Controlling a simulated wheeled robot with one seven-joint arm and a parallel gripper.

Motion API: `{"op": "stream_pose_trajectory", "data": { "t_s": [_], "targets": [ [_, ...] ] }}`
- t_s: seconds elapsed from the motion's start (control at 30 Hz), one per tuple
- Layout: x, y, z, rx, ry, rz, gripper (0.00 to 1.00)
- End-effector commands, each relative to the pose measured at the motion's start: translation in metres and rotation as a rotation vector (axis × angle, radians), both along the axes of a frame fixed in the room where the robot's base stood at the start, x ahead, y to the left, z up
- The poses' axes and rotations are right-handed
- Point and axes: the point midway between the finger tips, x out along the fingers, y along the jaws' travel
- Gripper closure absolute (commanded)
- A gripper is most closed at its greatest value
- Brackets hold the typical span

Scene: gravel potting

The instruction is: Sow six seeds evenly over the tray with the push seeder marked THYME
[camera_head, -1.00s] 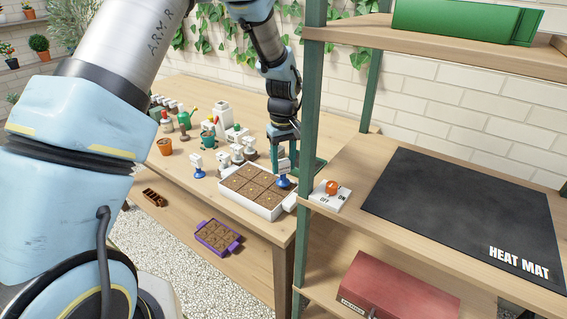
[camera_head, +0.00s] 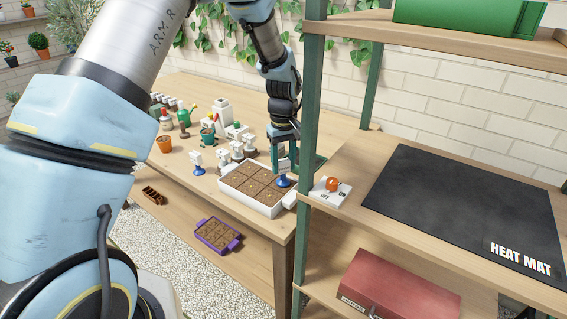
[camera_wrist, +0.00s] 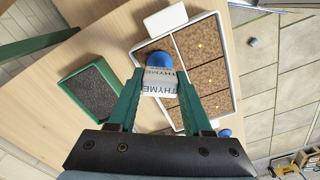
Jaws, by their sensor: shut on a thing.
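The white seed tray (camera_head: 240,200) stands on the wooden bench, its cells full of brown soil. The wrist view shows its rim (camera_wrist: 229,60) and several small yellow specks on the soil. My gripper (camera_wrist: 158,88) is shut on the THYME push seeder (camera_wrist: 160,82), a white marked block with a blue round base. In the head view the seeder (camera_head: 284,181) is upright over the tray's back right cell. I cannot tell whether its base touches the soil. A second blue seeder with a white label (camera_head: 198,165) stands left of the tray.
A green-rimmed dark tray (camera_wrist: 88,95) lies beside the seed tray. A shelf with a heat mat (camera_head: 465,210) and a switch (camera_head: 330,190) stands close on the right.

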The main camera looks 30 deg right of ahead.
Motion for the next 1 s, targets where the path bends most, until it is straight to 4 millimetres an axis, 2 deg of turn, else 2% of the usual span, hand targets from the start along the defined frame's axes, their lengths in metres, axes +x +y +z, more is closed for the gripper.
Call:
{"op": "stream_pose_trajectory", "data": {
  "t_s": [0.43,0.8,1.0],
  "targets": [
    [0.000,0.000,0.000,0.000,0.000,0.000,0.91],
    [0.000,0.000,0.026,-0.001,-0.001,0.001,0.91],
    [0.000,0.000,0.030,0.000,0.000,0.001,0.91]
  ]
}}
